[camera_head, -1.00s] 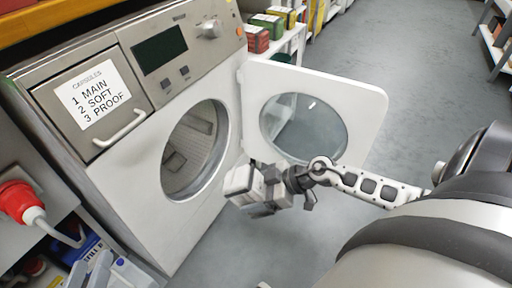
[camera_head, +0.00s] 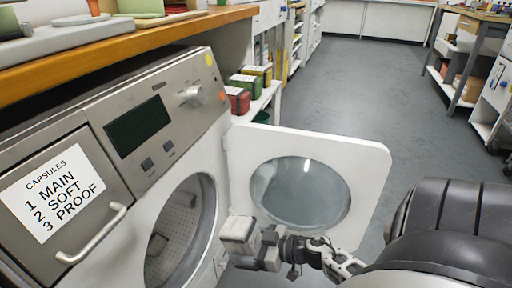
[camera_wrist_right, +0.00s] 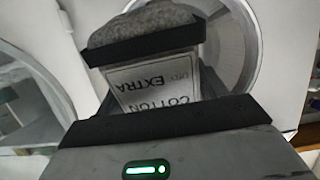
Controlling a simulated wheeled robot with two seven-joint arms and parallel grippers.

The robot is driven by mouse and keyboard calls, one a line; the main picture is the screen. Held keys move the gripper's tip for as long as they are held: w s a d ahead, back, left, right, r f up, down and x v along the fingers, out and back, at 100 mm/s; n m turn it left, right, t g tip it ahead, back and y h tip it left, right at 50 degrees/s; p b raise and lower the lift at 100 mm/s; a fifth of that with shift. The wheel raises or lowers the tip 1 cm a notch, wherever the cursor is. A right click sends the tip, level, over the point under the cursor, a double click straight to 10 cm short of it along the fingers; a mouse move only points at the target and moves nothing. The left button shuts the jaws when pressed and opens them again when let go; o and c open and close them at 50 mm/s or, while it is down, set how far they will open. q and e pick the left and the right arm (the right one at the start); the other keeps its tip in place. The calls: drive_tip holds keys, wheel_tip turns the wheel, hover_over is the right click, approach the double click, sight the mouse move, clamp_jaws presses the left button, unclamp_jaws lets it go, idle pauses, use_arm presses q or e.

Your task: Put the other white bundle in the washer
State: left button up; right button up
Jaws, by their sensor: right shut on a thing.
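The washer (camera_head: 170,130) stands at left, its round drum opening (camera_head: 185,230) facing me and its white door (camera_head: 372,165) swung open to the right. My right gripper (camera_head: 256,246) is shut on a white-grey bundle (camera_head: 238,229) in front of the opening, between it and the door, outside the drum. In the right wrist view the bundle (camera_wrist_right: 150,22) has a label reading COTTON and EXTRA, and the washer's round opening (camera_wrist_right: 225,45) is behind it. A greyish shape shows low in the drum; I cannot tell what it is. My left gripper is not in view.
A wooden counter (camera_head: 150,38) runs above the washer. Red, green and yellow boxes (camera_head: 243,84) stand on a shelf behind the door. The grey floor (camera_head: 360,80) beyond the door is open. A capsules drawer (camera_head: 60,195) is closed at left.

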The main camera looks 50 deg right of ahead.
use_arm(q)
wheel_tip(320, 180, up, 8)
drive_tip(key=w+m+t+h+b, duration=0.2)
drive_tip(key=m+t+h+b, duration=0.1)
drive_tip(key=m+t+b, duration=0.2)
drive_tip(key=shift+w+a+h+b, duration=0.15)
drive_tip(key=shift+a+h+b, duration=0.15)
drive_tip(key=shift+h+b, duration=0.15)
use_arm(e)
drive_tip(key=w+a, duration=0.4)
drive_tip(key=w, duration=0.6)
drive_tip(key=w+a, duration=0.4)
drive_tip(key=w, duration=0.5)
drive_tip(key=w+a, duration=0.4)
drive_tip(key=w, duration=0.6)
drive_tip(key=shift+w+a, duration=0.15)
drive_tip(key=shift+w, duration=0.2)
drive_tip(key=shift+r, duration=0.1)
